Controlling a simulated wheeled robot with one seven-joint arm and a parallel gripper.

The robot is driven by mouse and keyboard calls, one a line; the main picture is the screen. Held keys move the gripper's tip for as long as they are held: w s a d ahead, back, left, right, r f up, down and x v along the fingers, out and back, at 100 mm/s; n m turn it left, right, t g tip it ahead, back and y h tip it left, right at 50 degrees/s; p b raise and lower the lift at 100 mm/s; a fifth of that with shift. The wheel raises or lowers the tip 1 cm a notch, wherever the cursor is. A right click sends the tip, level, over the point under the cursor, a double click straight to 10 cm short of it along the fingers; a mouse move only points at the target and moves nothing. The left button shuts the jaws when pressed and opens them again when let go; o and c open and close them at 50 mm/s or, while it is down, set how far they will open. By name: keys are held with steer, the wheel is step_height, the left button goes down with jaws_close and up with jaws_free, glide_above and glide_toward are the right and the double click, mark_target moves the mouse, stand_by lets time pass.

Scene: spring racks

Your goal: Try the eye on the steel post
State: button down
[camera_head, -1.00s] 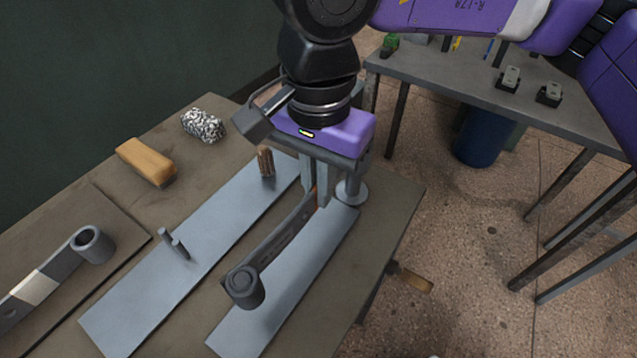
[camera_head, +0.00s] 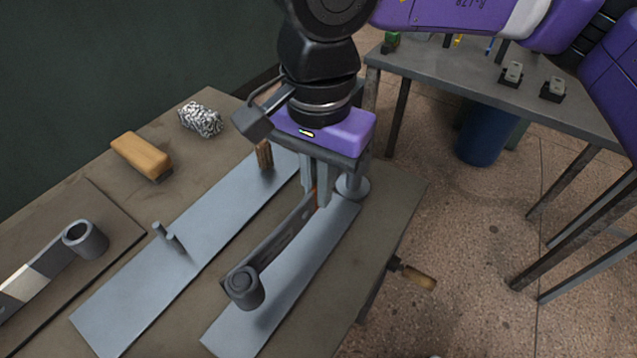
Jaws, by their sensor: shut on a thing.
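My gripper (camera_head: 318,200) points down over the bench and is shut on the far end of a dark spring leaf (camera_head: 280,238). The leaf slants toward the lower left, and its rolled eye (camera_head: 245,287) is at the near end, over the right-hand grey steel plate (camera_head: 290,290). I cannot tell whether the eye touches that plate.
A second leaf with an eye (camera_head: 86,238) lies on a board at left. A wooden-backed brush (camera_head: 142,156), a speckled wad (camera_head: 200,119) and a short brown upright piece (camera_head: 264,154) are further back. A wooden handle (camera_head: 418,277) juts from the bench's right edge. Another table (camera_head: 460,82) stands beyond.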

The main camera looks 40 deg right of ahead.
steer(key=shift+f+b, duration=2.2)
steer(key=shift+b, duration=0.3)
steer(key=c, duration=1.5)
jaws_free()
step_height(320, 180, up, 8)
steer(key=shift+f+p, duration=0.1)
steer(key=shift+p, duration=0.55)
steer(key=shift+s, duration=0.15)
